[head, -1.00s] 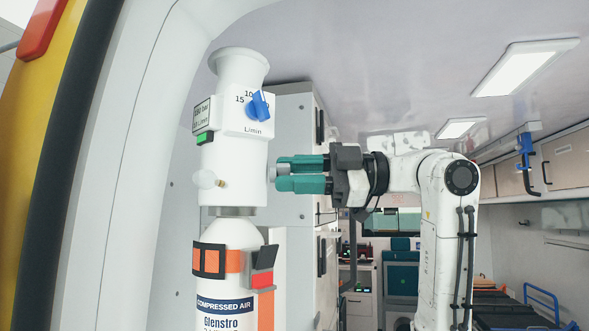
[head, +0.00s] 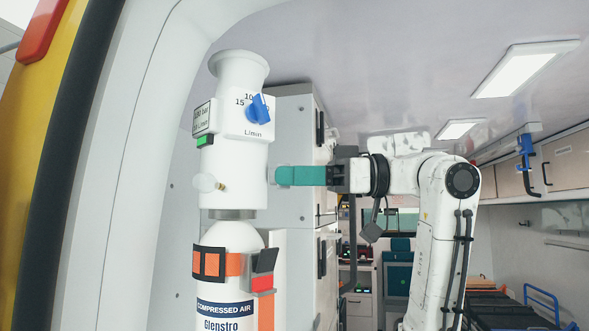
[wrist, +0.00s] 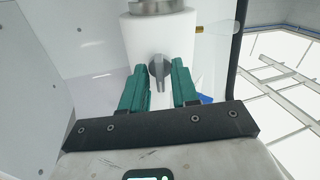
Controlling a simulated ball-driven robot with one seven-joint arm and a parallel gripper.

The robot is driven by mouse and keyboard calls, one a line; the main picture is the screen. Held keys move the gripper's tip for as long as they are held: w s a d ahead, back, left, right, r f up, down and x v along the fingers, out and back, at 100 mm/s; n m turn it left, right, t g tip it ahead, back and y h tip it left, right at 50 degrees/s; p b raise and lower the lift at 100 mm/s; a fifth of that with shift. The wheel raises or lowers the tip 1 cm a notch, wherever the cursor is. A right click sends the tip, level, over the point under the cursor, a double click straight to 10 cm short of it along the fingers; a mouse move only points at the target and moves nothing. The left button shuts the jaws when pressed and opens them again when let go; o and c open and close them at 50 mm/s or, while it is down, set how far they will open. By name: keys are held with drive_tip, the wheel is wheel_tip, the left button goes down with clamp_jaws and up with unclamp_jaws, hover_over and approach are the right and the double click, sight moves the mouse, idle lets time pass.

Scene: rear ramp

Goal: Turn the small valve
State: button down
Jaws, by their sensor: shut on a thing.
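The small valve (wrist: 159,71) is a grey knob on the side of the white regulator head (head: 232,150). In the wrist view it sits between the tips of my two teal fingers. In the head view my gripper (head: 279,176) reaches it from the right, level, and its fingers hide most of the valve. The fingers line up one behind the other there, so only one shows clearly. My gripper (wrist: 161,68) is shut on the small valve.
A blue dial (head: 258,108) is on the regulator's front, above my fingers. The compressed air bottle (head: 225,285) with an orange strap (head: 235,264) stands below. A grey cabinet (head: 298,150) is behind. The yellow-edged door frame is at the left.

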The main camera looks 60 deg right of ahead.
drive_tip(key=shift+r+m, duration=0.1)
drive_tip(key=shift+m, duration=0.4)
drive_tip(key=c, duration=1.2)
unclamp_jaws()
drive_tip(key=shift+a, duration=0.1)
drive_tip(key=shift+s, duration=0.15)
drive_tip(key=b+v, duration=0.2)
drive_tip(key=v, duration=0.8)
drive_tip(key=shift+s, duration=0.25)
drive_tip(key=shift+d, duration=0.25)
